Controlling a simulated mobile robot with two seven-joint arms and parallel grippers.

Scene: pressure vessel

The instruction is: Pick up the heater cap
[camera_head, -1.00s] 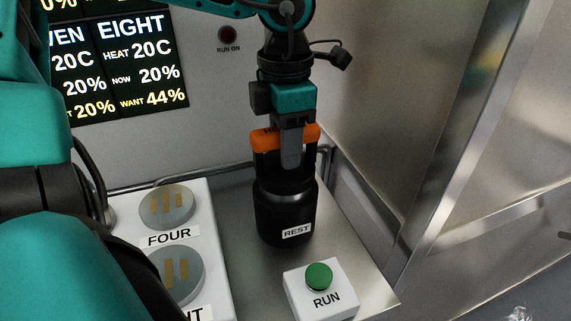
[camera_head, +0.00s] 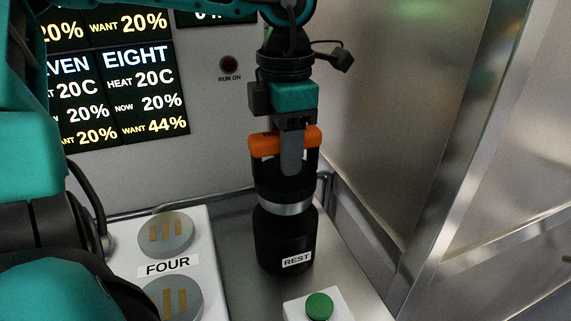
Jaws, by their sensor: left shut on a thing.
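The heater cap is black, with an orange handle (camera_head: 262,146) on top and a silver band (camera_head: 285,208) near its lower end. It stands upright at the centre of the head view. My left gripper (camera_head: 291,160) comes down from above and is shut on the orange handle. Directly below the cap is a black round holder (camera_head: 283,238) labelled REST. The silver band shows at the holder's rim. I cannot tell whether the cap's bottom is still inside the holder. My right gripper is not in view.
Left of the holder, a white block carries round pads, one labelled FOUR (camera_head: 166,235). A green button (camera_head: 319,306) on a white box stands in front. A rail and metal wall (camera_head: 390,90) close off the right and back. Display screens (camera_head: 130,95) hang behind.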

